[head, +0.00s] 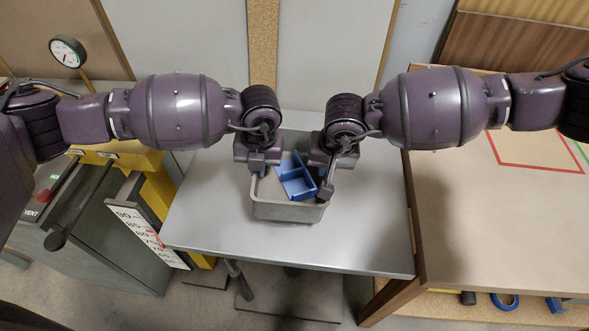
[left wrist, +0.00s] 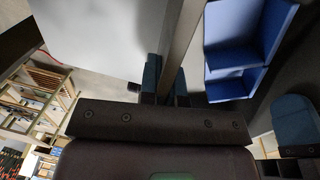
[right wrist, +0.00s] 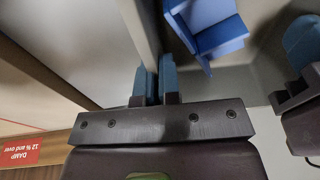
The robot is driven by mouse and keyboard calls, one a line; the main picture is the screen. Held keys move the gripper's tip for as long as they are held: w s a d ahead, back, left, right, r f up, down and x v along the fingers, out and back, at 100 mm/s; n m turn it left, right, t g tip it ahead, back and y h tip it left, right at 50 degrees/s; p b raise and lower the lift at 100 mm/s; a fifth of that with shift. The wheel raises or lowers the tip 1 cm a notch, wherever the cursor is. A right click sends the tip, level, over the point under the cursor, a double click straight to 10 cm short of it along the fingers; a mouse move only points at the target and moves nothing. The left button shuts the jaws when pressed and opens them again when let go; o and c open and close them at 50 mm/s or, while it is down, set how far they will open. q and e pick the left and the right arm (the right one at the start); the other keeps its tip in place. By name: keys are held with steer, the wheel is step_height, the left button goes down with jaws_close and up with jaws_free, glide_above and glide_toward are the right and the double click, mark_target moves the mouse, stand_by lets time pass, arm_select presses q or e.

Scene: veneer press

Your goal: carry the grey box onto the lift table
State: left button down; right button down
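The grey box (head: 288,212) is over the grey metal-topped table (head: 215,210), which I take for the lift table. I cannot tell whether its bottom touches the top. A blue divided tray (head: 297,183) lies tilted inside it. My left gripper (head: 257,165) is at the box's left wall; in the left wrist view its blue fingers (left wrist: 166,82) close on both sides of the wall. My right gripper (head: 325,190) is at the right wall; in the right wrist view its fingers (right wrist: 156,84) pinch that wall. My wrists hide the box's far part.
A wooden bench (head: 490,220) with red-outlined areas stands close on the right. On the left are a yellow frame with a height scale (head: 147,235), a control cabinet with a lever (head: 75,215), and a gauge (head: 67,52). The metal top is bare around the box.

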arm_select(q)
steer(key=shift+w+f, duration=0.1)
arm_select(e)
steer(key=shift+f, duration=0.15)
